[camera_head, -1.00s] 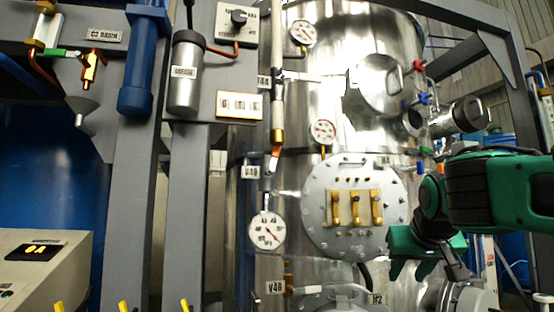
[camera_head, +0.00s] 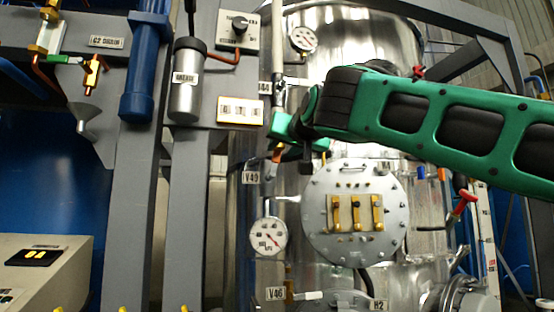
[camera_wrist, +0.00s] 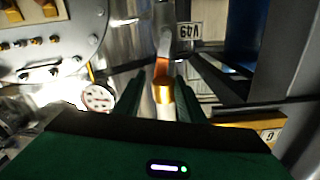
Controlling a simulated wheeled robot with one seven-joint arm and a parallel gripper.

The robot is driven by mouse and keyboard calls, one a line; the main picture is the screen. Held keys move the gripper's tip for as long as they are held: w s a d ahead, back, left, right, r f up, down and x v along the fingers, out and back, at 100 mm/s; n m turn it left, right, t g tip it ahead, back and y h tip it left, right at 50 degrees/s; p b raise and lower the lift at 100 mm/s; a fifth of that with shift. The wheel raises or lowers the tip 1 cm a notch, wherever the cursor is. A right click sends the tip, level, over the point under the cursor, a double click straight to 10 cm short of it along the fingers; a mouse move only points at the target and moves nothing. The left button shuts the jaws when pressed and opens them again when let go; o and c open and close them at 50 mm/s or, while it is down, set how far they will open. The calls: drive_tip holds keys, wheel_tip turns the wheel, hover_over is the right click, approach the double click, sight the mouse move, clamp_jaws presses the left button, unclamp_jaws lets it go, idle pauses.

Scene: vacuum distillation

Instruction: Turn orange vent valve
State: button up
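An orange valve handle (camera_head: 276,156) shows on the vertical pipe beside the V49 label (camera_head: 252,178) in the head view, partly hidden by my gripper. In the wrist view, the orange handle (camera_wrist: 162,68) joins a brass fitting (camera_wrist: 164,90) on a white pipe. My gripper (camera_head: 286,130) is at this pipe in the head view. In the wrist view its two green fingers (camera_wrist: 158,84) stand apart, one on each side of the fitting. I cannot tell whether either finger touches it.
A round bolted hatch (camera_head: 356,212) with brass bars is right of the valve, and a pressure gauge (camera_head: 268,236) hangs below. A grey frame post (camera_head: 187,220) and the grease cylinder (camera_head: 187,85) stand left. A red-handled valve (camera_head: 463,203) is at the right.

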sight(278, 152)
drive_tip(key=shift+x, duration=2.65)
clamp_jaws()
